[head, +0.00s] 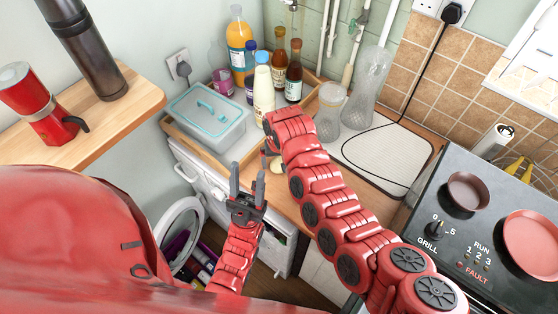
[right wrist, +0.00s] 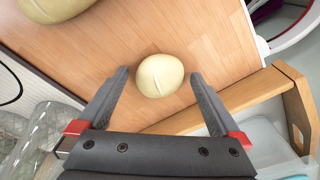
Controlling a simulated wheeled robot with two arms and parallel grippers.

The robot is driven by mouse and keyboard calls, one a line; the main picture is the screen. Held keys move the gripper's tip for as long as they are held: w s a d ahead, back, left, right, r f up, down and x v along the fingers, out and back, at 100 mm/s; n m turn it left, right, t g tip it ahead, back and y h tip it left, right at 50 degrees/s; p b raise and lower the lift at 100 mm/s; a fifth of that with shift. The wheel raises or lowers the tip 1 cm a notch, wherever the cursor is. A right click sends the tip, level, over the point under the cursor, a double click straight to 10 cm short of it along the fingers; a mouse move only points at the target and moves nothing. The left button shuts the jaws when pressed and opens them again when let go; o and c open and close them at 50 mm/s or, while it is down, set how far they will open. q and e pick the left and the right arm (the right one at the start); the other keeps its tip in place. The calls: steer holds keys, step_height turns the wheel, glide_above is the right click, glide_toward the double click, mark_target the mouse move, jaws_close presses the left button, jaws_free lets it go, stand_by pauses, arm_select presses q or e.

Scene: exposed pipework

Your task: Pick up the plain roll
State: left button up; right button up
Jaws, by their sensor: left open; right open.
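In the right wrist view a small, pale, round roll (right wrist: 161,71) with a light line across its top sits on the wooden worktop. My right gripper (right wrist: 160,77) is open, with a fingertip on either side of the roll and gaps between. A second, larger pale roll (right wrist: 52,7) is cut off at the top left of that view. In the head view my right arm hides most of this spot; a pale roll (head: 275,163) shows partly beside it, and I cannot tell which one it is. My left gripper (head: 247,182) is open and empty, in front of the worktop.
A wooden tray (head: 208,157) holds a lidded tub (head: 206,116) and several bottles. A glass jar (head: 329,112), a tall glass vase (head: 367,88) and a white mat (head: 387,158) stand or lie nearby. A cooker (head: 490,225) is at right. An open round door (head: 180,232) is below.

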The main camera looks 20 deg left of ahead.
steer(key=shift+f, duration=0.25)
steer(key=shift+c, duration=0.2)
steer(key=c, duration=1.3)
steer(key=shift+c, duration=0.2)
steer(key=shift+w+r, duration=0.1)
